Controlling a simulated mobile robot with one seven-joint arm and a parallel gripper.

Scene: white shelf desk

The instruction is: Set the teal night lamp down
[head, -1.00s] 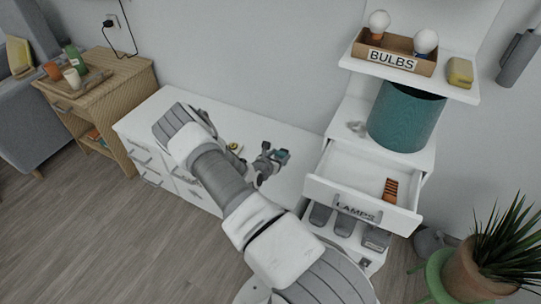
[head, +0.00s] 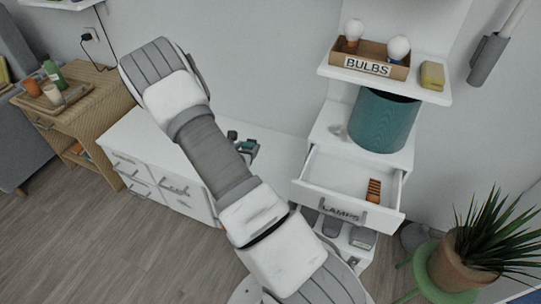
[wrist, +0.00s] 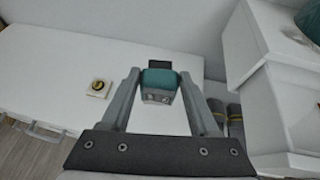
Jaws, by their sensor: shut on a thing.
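The teal night lamp (wrist: 160,77) is a small block with a teal upper part, a grey lower face and a dark piece behind it. My gripper (wrist: 160,88) is shut on it, one finger on each side. In the head view the lamp (head: 250,147) shows as a small teal patch beyond my arm, over the white desk top (head: 280,154). Whether it touches the desk top or hangs above it, I cannot tell. My arm hides part of the desk and most of the gripper in the head view.
A gold, ring-like item on a pale square (wrist: 99,88) lies left of the lamp. The open drawer (head: 338,212) labelled LAMPS, holding an orange-brown item (head: 373,190), stands right. Above are a teal cylinder (head: 382,120) and a BULBS box (head: 368,67).

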